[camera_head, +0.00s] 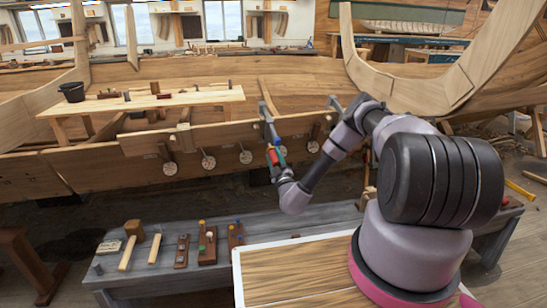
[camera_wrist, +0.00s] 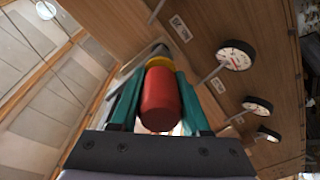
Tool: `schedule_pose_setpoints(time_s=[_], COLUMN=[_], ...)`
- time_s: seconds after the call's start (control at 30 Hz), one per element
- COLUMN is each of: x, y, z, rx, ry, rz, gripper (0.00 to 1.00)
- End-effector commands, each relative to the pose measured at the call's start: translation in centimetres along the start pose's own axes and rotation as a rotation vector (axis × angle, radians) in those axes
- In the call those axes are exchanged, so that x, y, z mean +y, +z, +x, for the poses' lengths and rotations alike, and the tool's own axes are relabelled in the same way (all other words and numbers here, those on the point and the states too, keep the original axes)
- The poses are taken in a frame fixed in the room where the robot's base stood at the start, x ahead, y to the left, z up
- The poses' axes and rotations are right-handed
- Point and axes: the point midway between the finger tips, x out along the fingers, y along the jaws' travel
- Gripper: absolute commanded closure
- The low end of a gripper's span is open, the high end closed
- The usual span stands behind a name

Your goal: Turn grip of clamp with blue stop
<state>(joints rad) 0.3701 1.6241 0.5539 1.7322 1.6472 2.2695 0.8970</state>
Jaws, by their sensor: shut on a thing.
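My gripper (camera_wrist: 158,88) has teal fingers on both sides of a red cylindrical grip (camera_wrist: 160,100) and is shut on it. A yellow collar (camera_wrist: 157,62) sits just beyond the grip, with a grey metal part of the clamp (camera_wrist: 154,50) past it. I cannot make out a blue stop in the wrist view. In the head view my gripper (camera_head: 277,157) is at the lower end of a grey-blue clamp (camera_head: 268,122) on the hull plank. Another similar clamp (camera_head: 335,103) stands to its right. The grip's far side is hidden.
The grey bench (camera_head: 320,219) below holds mallets (camera_head: 130,245) and small wooden blocks (camera_head: 207,245). A curved frame (camera_head: 400,88) rises behind my arm.

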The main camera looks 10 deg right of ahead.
Motion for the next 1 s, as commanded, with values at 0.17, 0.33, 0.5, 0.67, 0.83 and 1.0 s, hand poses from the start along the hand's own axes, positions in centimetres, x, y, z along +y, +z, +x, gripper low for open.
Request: schedule_pose_setpoints(time_s=[0.17, 0.33, 0.5, 0.67, 0.83, 1.0], x=[-0.01, -0.06, -0.05, -0.03, -0.02, -0.02], y=[0.16, 0.13, 0.11, 0.11, 0.12, 0.11], z=[-0.16, -0.19, -0.2, -0.2, -0.19, -0.19], rx=[-0.004, -0.003, -0.003, -0.003, -0.003, -0.002], ry=[-0.009, -0.018, -0.026, -0.032, -0.04, -0.047], rz=[-0.167, -0.329, -0.49, -0.641, -0.802, -0.964], gripper=[1.0, 1.0, 1.0, 1.0, 1.0, 1.0])
